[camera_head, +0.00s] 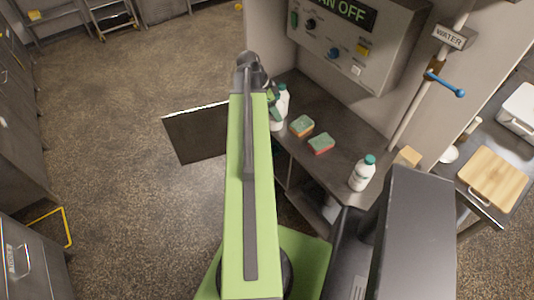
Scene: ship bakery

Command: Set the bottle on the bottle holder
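A white bottle with a teal cap (362,174) stands upright near the right end of the dark counter. Another white bottle (283,97) stands at the counter's left end, partly hidden by my arm. My green arm reaches forward, and my gripper (268,88) is at its far end, close to the left-end bottle. Its fingers are too small and covered to tell whether they are open, shut, or touching the bottle. I cannot make out a bottle holder for certain.
Two sponges (302,126) (321,143) lie on the dark counter (330,165). A control box (355,40) hangs above it. A water pipe with a blue lever (446,85) rises at the right. A cutting board (494,178) lies far right. The floor (130,120) at left is mostly clear.

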